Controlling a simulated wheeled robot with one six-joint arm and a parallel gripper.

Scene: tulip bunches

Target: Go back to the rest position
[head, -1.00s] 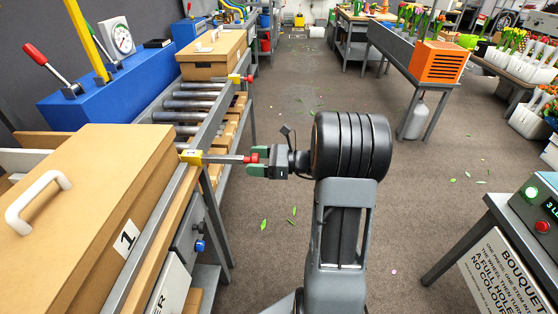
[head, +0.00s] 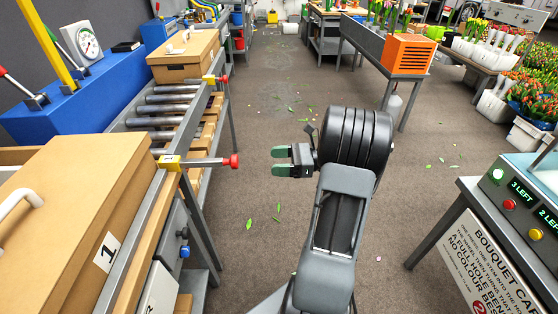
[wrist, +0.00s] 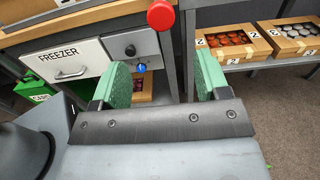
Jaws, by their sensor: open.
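My gripper (head: 281,161) is open and empty, with its green fingers pointing left over the aisle floor in the head view. It is apart from the red-tipped lever (head: 233,161) on the bench to its left. In the wrist view my gripper (wrist: 160,88) shows two green pads spread wide with nothing between them, and the red knob (wrist: 161,15) is beyond them at the top.
A lidded box marked 1 (head: 75,215) stands on the left bench near the roller conveyor (head: 168,110). A console (head: 520,205) stands at right, an orange crate (head: 406,54) farther back. A freezer drawer (wrist: 70,62) shows ahead. The middle aisle is clear except scattered leaves.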

